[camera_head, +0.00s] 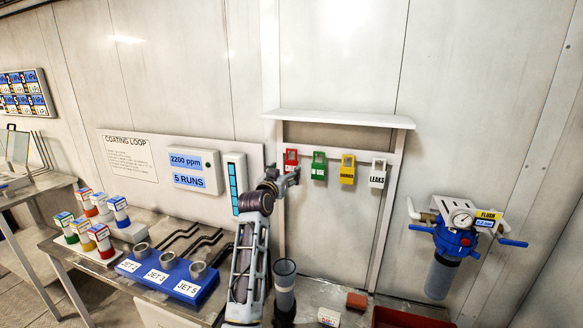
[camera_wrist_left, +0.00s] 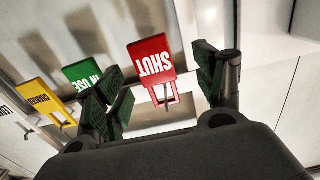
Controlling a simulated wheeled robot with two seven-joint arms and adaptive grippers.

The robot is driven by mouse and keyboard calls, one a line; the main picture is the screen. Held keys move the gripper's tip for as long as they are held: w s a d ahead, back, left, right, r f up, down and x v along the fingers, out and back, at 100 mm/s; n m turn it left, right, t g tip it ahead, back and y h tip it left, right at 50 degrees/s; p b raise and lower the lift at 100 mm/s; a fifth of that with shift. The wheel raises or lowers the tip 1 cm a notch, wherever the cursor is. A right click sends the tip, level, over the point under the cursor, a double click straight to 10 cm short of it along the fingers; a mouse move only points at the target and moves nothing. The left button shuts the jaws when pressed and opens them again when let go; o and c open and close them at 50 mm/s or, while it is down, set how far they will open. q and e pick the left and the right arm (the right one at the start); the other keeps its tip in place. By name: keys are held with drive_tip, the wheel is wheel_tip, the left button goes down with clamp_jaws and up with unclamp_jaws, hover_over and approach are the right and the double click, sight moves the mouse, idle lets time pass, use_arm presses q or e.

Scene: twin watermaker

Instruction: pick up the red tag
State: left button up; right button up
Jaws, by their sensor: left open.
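The red tag (camera_head: 291,157) hangs at the left end of a row of tags on the rail under a white shelf. In the left wrist view the red tag (camera_wrist_left: 151,56) reads SHUT upside down, with its open loop towards the gripper. My left gripper (camera_head: 290,178) is close to the tag's lower part in the head view. In the left wrist view my left gripper (camera_wrist_left: 163,82) is open, its green-padded fingers on either side of the tag. Gaps show beside the tag, and nothing is held. My right gripper is not in view.
A green tag (camera_head: 319,166) hangs right beside the red one, then a yellow tag (camera_head: 347,170) and a white LEAKS tag (camera_head: 378,174). The white shelf (camera_head: 340,118) juts out above. A blue jet block (camera_head: 168,278) and a red tray (camera_head: 405,318) are below.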

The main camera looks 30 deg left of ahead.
sight(291, 166)
use_arm(q)
drive_tip(key=shift+w+r+p, duration=0.2)
drive_tip(key=shift+w+p, duration=0.05)
drive_tip(key=shift+w, duration=0.6)
drive_tip(key=shift+w+r+p, duration=0.2)
drive_tip(key=shift+w+p, duration=0.05)
drive_tip(key=shift+w, duration=0.55)
drive_tip(key=shift+x, duration=1)
drive_tip(key=shift+f, duration=0.1)
drive_tip(key=c, duration=1)
